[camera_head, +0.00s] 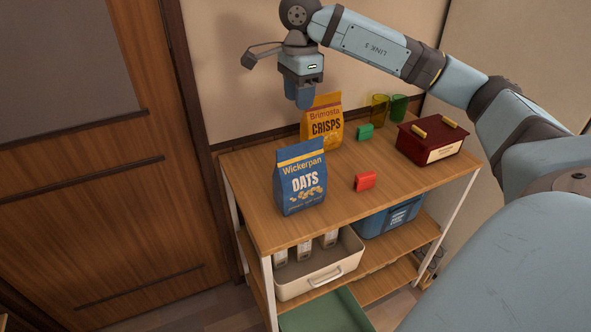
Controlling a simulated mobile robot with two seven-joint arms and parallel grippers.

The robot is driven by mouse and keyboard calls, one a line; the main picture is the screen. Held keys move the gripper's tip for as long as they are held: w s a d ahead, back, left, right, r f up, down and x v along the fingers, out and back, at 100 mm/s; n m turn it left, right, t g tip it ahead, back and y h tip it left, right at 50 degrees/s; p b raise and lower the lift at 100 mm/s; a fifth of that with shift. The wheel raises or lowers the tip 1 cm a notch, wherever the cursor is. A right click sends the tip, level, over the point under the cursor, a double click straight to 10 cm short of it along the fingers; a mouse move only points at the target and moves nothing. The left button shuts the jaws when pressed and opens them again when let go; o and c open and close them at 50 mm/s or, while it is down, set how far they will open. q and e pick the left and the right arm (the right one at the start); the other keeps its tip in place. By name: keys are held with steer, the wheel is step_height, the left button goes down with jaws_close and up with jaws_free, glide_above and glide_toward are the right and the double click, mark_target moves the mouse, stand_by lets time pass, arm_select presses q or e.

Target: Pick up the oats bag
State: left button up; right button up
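The blue Wickerpan oats bag (299,180) stands upright on the left part of the wooden shelf top (335,205), near its front edge. My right gripper (303,100) points down above the back of the shelf top, beyond the oats bag and higher than it in the picture. It overlaps the top of the yellow crisps bag in this view, and I cannot tell whether they touch. Its fingers are seen almost from the side, so their gap does not show. Nothing touches the oats bag. My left gripper is not in view.
The crisps bag (324,127) stands behind the oats bag. A red block (365,181), a green block (364,132), two coloured glasses (379,109) and a dark red box (428,146) are to the right. A wooden door (90,200) is at the left.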

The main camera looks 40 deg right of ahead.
mark_target(301, 143)
step_height(301, 143, down, 8)
steer(key=shift+s+d+f, duration=0.1)
steer(key=shift+d, duration=0.05)
steer(key=f, duration=0.4)
steer(key=shift+s+a+f, duration=0.1)
steer(key=shift+s+a, duration=0.1)
steer(key=shift+s, duration=0.2)
steer(key=shift+f, duration=0.55)
jaws_close()
stand_by(0.6)
